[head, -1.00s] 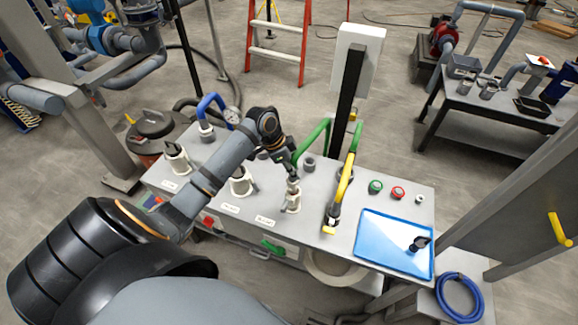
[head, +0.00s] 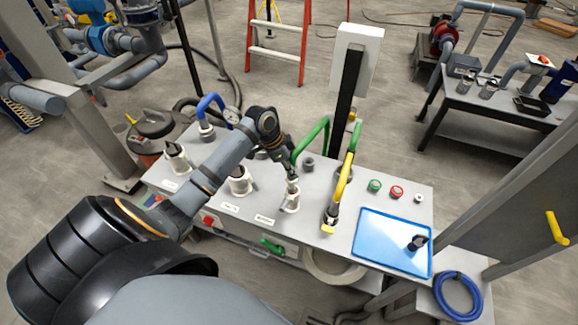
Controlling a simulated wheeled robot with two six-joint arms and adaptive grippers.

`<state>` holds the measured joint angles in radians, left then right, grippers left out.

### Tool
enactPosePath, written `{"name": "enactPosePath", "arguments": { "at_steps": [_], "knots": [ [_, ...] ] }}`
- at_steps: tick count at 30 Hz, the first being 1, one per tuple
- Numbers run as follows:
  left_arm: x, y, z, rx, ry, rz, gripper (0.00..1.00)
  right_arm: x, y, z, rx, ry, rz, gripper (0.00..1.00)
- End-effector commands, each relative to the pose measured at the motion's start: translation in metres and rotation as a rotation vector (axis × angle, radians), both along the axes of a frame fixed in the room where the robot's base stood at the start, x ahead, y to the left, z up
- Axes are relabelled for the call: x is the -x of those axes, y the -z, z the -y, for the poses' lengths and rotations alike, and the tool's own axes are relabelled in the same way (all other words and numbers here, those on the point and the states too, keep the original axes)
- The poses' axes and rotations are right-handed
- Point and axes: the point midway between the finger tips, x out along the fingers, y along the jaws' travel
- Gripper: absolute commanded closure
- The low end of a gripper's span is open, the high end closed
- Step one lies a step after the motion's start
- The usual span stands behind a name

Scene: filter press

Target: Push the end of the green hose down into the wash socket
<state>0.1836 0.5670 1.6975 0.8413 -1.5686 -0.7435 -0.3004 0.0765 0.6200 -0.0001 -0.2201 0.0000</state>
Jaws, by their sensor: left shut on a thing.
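The green hose (head: 313,138) arches from the back of the grey bench toward my left gripper (head: 291,172). The gripper is shut on the hose end, with the fingers partly hidden by my wrist. A pale metal fitting (head: 292,187) shows just below the fingers. It stands roughly upright over or in the front cream socket (head: 290,203), behind a white label. I cannot tell how deep it sits. I cannot read the label to confirm that this is the wash socket. My right gripper is not in view.
More cream sockets (head: 240,186) stand to the left along the bench. A yellow hose (head: 345,175) runs down close on the right, and a blue hose (head: 211,101) is at the left. A blue tray (head: 372,250) and push buttons (head: 375,186) occupy the right end.

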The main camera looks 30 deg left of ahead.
Motion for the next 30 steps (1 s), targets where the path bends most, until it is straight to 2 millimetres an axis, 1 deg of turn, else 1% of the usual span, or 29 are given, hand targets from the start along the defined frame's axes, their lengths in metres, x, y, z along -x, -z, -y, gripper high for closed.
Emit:
{"name": "enactPosePath", "arguments": {
  "at_steps": [11, 17, 30],
  "knots": [
    [-0.002, -0.002, 0.004, 0.0, 0.001, 0.001, 1.0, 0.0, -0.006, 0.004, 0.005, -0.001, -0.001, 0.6],
    [-0.002, 0.001, 0.004, 0.0, 0.001, 0.002, 1.0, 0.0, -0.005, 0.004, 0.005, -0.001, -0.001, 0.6],
    [-0.002, 0.011, 0.004, 0.001, 0.0, 0.001, 1.0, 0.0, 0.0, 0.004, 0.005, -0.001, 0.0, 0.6]
  ]
}}
